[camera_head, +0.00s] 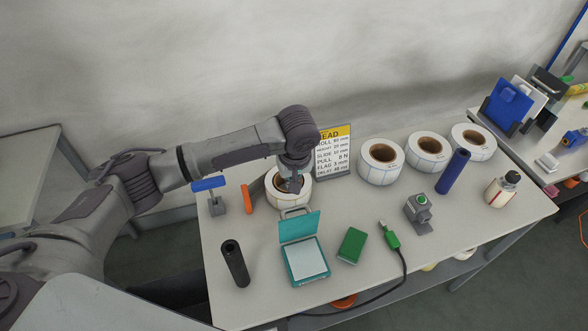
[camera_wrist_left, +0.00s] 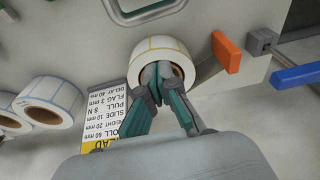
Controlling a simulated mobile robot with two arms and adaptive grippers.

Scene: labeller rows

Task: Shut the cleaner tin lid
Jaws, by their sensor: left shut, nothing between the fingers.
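The cleaner tin (camera_head: 308,278) is a teal box near the front of the table in the head view. Its teal lid (camera_head: 299,227) stands raised at the far side, tilted up. A pale loop (camera_head: 297,211) shows just behind the lid's top edge; a similar loop (camera_wrist_left: 145,12) shows at the top of the left wrist view. My left gripper (camera_head: 292,187) points down over a white label roll (camera_head: 280,203), beyond the lid and apart from it. In the wrist view its fingers (camera_wrist_left: 158,75) are shut and empty, in front of the roll. My right gripper is not in view.
An orange piece (camera_head: 247,195) and a blue-topped stand (camera_head: 214,193) are left. A black cylinder (camera_head: 235,263) and green box (camera_head: 352,245) flank the tin. More rolls (camera_head: 382,162) stand at the back right.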

